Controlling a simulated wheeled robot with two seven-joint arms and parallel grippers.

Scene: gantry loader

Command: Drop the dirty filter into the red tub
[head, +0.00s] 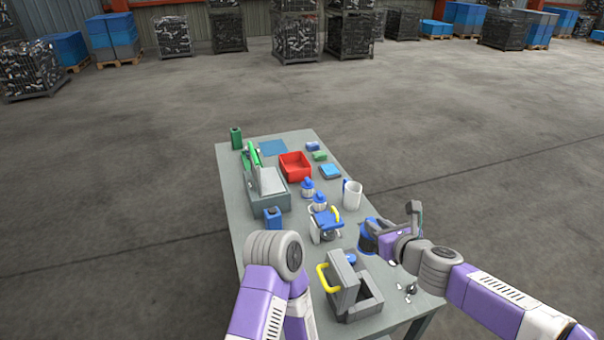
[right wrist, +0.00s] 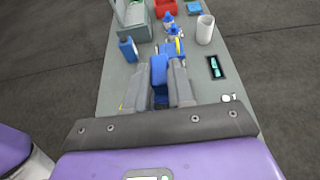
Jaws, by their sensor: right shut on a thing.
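The red tub (head: 295,167) stands open toward the far end of the table, and its near part shows at the top of the right wrist view (right wrist: 165,8). My right gripper (head: 372,237) is over the table's right edge, well nearer to me than the tub. It is shut on a blue block-like piece (right wrist: 159,70), which sits between its two grey fingers. I cannot tell for sure that this piece is the dirty filter. My left arm shows at the lower left, but its gripper is not in view.
A grey housing (head: 358,303) with a raised lid and yellow handle stands at the near end of the grey table (head: 238,208). A blue-and-yellow device, a white jug (head: 352,194) and blue-capped bottles stand between gripper and tub. A blue can (head: 272,217) is left.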

